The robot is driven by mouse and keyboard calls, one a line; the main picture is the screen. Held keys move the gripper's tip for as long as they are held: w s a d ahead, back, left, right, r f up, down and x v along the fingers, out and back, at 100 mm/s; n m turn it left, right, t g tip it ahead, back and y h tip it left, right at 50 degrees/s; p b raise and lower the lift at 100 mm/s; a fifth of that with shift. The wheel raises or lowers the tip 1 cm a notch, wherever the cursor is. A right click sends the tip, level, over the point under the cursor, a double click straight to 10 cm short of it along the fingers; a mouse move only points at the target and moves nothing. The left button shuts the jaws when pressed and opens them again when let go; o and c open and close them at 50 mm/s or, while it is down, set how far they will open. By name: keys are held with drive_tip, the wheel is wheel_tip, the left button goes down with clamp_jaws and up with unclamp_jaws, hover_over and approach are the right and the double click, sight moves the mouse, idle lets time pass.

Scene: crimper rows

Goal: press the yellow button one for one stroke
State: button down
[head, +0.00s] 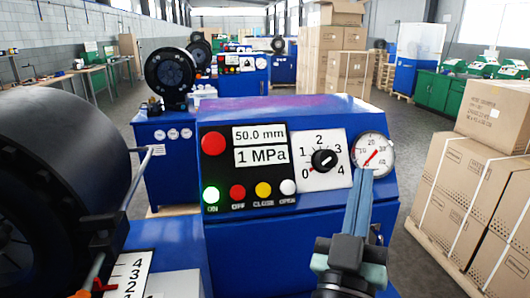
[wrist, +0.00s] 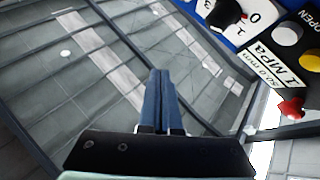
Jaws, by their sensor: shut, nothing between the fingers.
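The yellow button (head: 263,189), labelled CLOSE, sits on the blue crimper's black control panel (head: 222,175), between the red OFF button (head: 237,191) and the white OPEN button (head: 288,187). It also shows at the right edge of the wrist view (wrist: 311,62). My gripper (head: 364,174) is shut and empty, its blue fingers together. In the head view it stands to the right of the buttons, below the gauge, overlapping the machine's front.
The green ON button (head: 211,195) is lit. A big red button (head: 213,143), a dial (head: 323,159) and a pressure gauge (head: 371,150) share the front. The display reads 50.0 mm and 1 MPa. Cardboard boxes (head: 470,195) stand at right; a large black wheel-like part (head: 60,170) fills the left.

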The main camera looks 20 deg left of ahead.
sight(263, 190)
drive_tip(key=s+a+n+g+y+p, duration=0.5)
drive_tip(key=a+p, duration=0.4)
drive_tip(key=p, duration=1.9)
drive_tip(key=shift+s+a+f+n+y, duration=0.3)
drive_tip(key=shift+a+f+n+y, duration=0.1)
drive_tip(key=shift+n+y, duration=0.4)
drive_tip(key=shift+w+a+f+b, duration=0.75)
drive_tip(key=shift+w+b, duration=0.25)
drive_tip(key=shift+b, duration=0.6)
drive_tip(key=shift+w+a+f+b, duration=0.6)
drive_tip(key=shift+w+f+b, duration=0.35)
drive_tip(key=shift+b, duration=0.65)
drive_tip(key=shift+w+a+f+b, duration=0.7)
drive_tip(key=shift+w+b, duration=0.4)
drive_tip(key=shift+b, duration=0.5)
